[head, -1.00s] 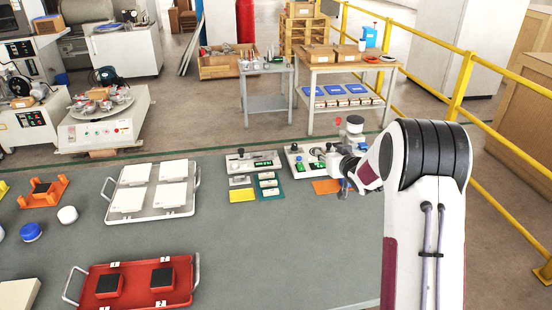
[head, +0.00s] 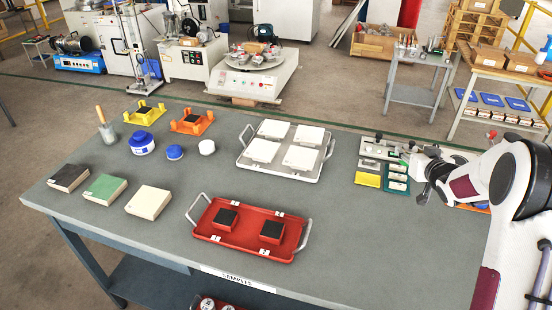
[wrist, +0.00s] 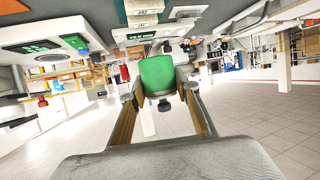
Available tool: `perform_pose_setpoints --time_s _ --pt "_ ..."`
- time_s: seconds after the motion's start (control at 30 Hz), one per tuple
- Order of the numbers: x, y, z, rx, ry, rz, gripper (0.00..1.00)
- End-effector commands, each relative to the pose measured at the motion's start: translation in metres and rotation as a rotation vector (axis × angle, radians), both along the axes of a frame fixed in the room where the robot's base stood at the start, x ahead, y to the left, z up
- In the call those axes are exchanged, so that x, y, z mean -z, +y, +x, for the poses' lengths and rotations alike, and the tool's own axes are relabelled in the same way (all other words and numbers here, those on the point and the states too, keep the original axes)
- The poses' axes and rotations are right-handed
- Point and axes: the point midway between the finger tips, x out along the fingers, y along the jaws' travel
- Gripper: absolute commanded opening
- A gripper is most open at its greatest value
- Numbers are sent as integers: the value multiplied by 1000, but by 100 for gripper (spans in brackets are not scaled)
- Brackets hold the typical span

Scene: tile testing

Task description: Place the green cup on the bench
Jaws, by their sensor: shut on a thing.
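My gripper (wrist: 160,100) is shut on the green cup (wrist: 157,75), which sits between the two fingertips in the wrist view. In the head view my gripper (head: 427,178) is at the right, over or near the right end of the grey bench (head: 390,255). I cannot clearly make out the cup in the head view. The bench has a wide bare stretch at its front right.
A red tray (head: 222,240) with two dark-topped blocks stands at the front middle. A white tray (head: 243,164) with pale tiles lies behind it. Small instruments and a yellow card (head: 368,180) are beside my gripper. Jars, holders and tiles fill the left side.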

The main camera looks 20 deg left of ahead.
Motion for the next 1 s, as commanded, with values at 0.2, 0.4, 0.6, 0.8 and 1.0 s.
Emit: perform_pose_setpoints --time_s 0.2,0.4,0.6,0.8,1.0 --pt "-2 77 -2 -145 -2 0 6" --pt "-5 145 -12 -281 -2 0 6" --pt "-7 211 -29 -423 -2 -1 6" --pt "-9 275 -54 -571 -1 0 6" --pt "-10 334 -87 -730 -2 0 6"
